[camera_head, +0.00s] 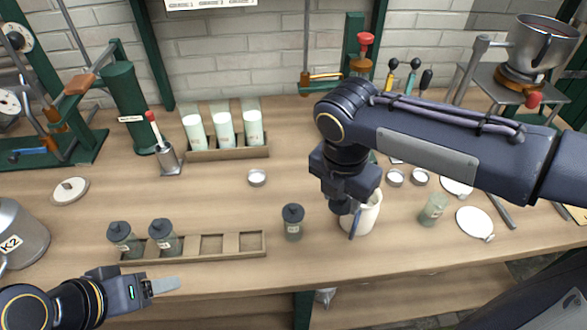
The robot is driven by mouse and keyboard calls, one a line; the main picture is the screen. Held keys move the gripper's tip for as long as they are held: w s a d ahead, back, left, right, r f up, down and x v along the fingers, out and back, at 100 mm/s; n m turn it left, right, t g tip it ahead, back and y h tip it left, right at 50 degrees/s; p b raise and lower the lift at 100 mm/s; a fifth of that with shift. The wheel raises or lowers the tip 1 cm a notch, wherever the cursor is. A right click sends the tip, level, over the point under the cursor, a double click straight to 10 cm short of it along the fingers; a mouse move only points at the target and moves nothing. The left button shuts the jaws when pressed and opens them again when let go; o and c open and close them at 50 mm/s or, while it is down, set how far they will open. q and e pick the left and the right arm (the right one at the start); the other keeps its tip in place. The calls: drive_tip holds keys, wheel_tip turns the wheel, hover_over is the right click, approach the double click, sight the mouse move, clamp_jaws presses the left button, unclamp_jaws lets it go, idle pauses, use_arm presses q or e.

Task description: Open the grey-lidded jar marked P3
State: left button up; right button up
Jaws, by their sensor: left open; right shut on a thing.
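Two dark grey-lidded jars, one at the left end (124,240) and one beside it (165,238), stand in a wooden rack (256,253). A third grey-lidded jar (293,223) stands on the bench right of the rack. Their labels are too small to read, so I cannot tell which is P3. A glass jar (433,209) without a visible lid stands further right. My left gripper (165,285) is open and empty before the rack. My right gripper (345,205) points down at a white cup (368,216), shut on a small dark thing, mostly hidden.
A wooden holder (230,153) with several pale green-white containers stands at the back. A metal cup (168,161) with a red-tipped tool is left of it. White discs (475,222) lie at the right. A K2 pot (20,232) stands at the left edge. The middle of the bench is mostly clear.

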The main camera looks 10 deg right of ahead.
drive_tip(key=w+a+f, duration=0.4)
drive_tip(key=w, duration=0.3)
hover_over(299, 198)
drive_tip(key=s, duration=0.1)
wheel_tip(299, 198, down, 5)
drive_tip(key=shift+r, duration=0.15)
drive_tip(key=shift+w+a+f, duration=0.15)
drive_tip(key=shift+w+f, duration=0.1)
drive_tip(key=shift+f, duration=0.1)
drive_tip(key=shift+w+f, duration=0.15)
drive_tip(key=shift+f, duration=1.6)
drive_tip(key=shift+f, duration=0.1)
drive_tip(key=shift+f, duration=0.15)
drive_tip(key=o, duration=1.1)
